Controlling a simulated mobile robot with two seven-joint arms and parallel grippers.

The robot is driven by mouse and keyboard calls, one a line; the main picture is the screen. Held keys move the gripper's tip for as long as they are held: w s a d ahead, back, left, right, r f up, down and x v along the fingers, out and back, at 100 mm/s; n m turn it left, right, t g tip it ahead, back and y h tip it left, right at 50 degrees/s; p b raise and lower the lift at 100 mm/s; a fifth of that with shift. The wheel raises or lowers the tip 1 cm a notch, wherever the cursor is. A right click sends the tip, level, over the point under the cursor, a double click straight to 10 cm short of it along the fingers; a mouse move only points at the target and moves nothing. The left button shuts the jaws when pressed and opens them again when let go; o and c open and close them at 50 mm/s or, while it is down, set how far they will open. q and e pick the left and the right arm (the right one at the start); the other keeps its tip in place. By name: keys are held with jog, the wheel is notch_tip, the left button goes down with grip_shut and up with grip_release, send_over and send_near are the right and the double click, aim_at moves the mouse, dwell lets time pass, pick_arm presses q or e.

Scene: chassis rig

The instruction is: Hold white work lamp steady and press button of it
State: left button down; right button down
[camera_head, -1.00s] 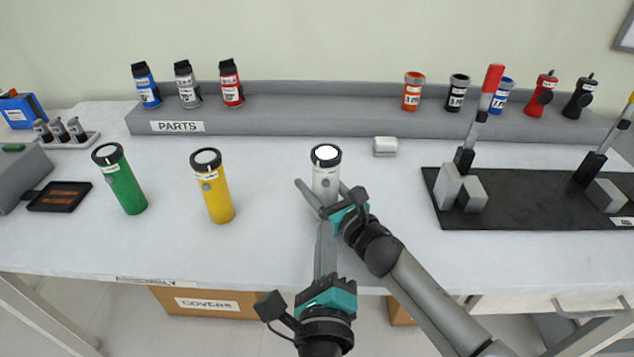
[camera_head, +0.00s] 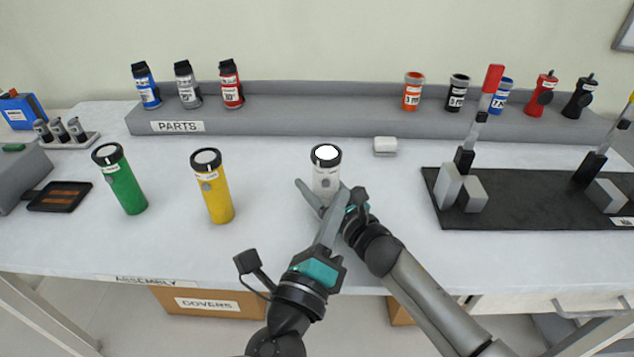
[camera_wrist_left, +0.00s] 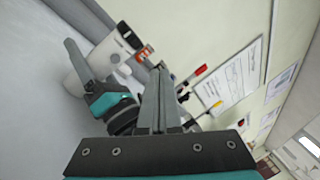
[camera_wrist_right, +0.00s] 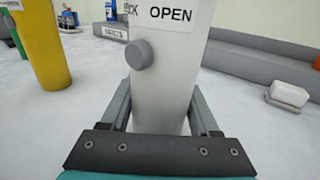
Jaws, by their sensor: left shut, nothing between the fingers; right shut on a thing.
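The white work lamp (camera_head: 326,170) stands upright on the table, with a black rim and a bright white top. My right gripper (camera_head: 325,200) is shut around its lower body. In the right wrist view the lamp (camera_wrist_right: 165,75) stands between the fingers, and its round grey button (camera_wrist_right: 139,55) faces the camera, beside a label reading "OPEN". My left gripper (camera_head: 338,190) is shut and empty, its fingertips in front of the lamp's right lower side and close to the right gripper. In the left wrist view the lamp (camera_wrist_left: 112,45) shows left of the shut fingers; I cannot tell whether they touch it.
A yellow lamp (camera_head: 213,187) and a green lamp (camera_head: 120,180) stand to the left. A small white block (camera_head: 385,146) lies behind right. A black board (camera_head: 520,215) with upright levers is at right. The grey parts shelf (camera_head: 300,112) runs along the back.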

aim_at(319, 196)
pick_arm(q)
jog(key=shift+s+a+f+m+g+h, duration=1.4)
jog(key=shift+s+f+m+g+h, duration=0.4)
jog(key=shift+m+g+h, duration=1.35)
jog(key=w, duration=0.9)
jog(key=shift+m, duration=0.35)
jog(key=shift+f+t, duration=0.1)
jog(key=shift+t, duration=0.15)
jog(key=shift+w, duration=0.4)
jog(key=shift+w, duration=0.2)
jog(key=shift+s, duration=0.7)
